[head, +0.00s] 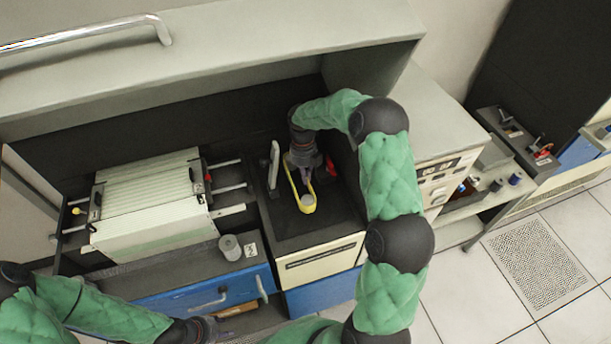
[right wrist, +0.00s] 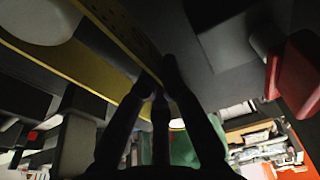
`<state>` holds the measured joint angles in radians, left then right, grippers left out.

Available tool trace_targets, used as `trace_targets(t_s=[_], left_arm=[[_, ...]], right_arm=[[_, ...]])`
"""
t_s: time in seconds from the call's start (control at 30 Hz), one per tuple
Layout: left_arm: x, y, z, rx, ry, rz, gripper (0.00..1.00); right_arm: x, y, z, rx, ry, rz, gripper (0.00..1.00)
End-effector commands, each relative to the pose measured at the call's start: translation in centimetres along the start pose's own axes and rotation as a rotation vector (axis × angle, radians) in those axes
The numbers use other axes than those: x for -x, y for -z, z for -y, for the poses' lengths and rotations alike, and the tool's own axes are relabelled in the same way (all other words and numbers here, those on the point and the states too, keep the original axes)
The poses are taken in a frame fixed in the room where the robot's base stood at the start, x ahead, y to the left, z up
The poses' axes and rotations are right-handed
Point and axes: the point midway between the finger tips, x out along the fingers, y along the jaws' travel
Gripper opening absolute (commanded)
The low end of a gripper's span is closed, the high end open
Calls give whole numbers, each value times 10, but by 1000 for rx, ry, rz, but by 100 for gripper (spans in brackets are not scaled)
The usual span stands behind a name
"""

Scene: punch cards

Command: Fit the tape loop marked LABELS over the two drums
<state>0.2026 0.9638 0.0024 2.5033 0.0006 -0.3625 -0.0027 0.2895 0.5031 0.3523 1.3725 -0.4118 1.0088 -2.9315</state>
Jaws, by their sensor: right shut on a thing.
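The yellow tape loop (head: 291,180) is a long narrow band above the dark deck in the middle of the head view. Its near end curves around a pale round drum (head: 307,200); I cannot tell how low it sits there. My right gripper (head: 304,174) is shut on the loop toward its far end and hides the second drum. In the right wrist view the fingers (right wrist: 162,82) pinch the yellow band (right wrist: 75,68), with the pale drum (right wrist: 38,18) inside it. No marking on the loop is readable. My left gripper (head: 208,328) is low at the front, its jaws unclear.
An upright grey lever (head: 274,165) stands left of the loop, and a red part (head: 330,165) right of it. A ribbed cream unit (head: 150,205) and a grey cylinder (head: 230,247) are at left. A shelf overhangs behind. A blue drawer (head: 205,295) is below.

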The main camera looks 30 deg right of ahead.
Motion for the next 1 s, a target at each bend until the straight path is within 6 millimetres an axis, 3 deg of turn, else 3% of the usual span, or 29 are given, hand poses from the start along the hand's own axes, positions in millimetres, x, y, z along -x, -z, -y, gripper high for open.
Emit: trace_targets(t_s=[0.37,0.4,0.5,0.83,1.0], left_arm=[[-3,0,1,0,0,0,40],[-3,0,1,0,0,0,40],[-3,0,1,0,0,0,40],[-3,0,1,0,0,0,40],[-3,0,1,0,0,0,40]], right_arm=[[-7,-1,0,0,0,0,0],[-7,-1,0,0,0,0,12],[-6,-1,0,0,0,0,34],[-5,-1,0,0,0,0,34],[10,-2,0,0,1,3,34]])
